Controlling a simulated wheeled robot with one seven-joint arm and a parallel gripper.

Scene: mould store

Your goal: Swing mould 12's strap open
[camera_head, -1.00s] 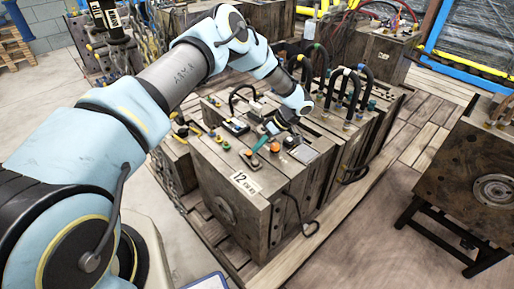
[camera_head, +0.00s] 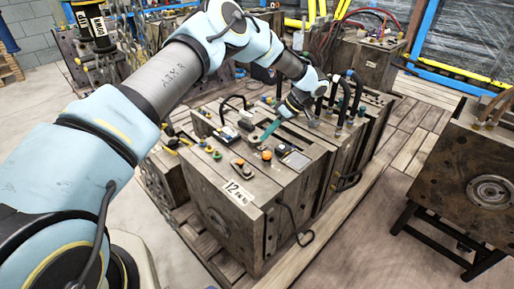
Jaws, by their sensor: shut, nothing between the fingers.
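Mould 12 (camera_head: 222,206) is a large brown steel block with a white label marked 12 (camera_head: 238,192) on its front edge. On its top, near that edge, lies a small plate with an orange-brown spot (camera_head: 239,163). It may be the strap, but it is too small to be sure. My gripper (camera_head: 263,140) reaches down from the upper right over the mould's top. Its slim teal fingers are shut and empty, with tips apart from that plate, up and right of it. Whether they touch the mould's top cannot be told.
Black hoses (camera_head: 344,100) arch up at the right, near my wrist. A dark cable (camera_head: 300,228) hangs at the mould's side. Another mould (camera_head: 450,175) stands on the right; floor lies between.

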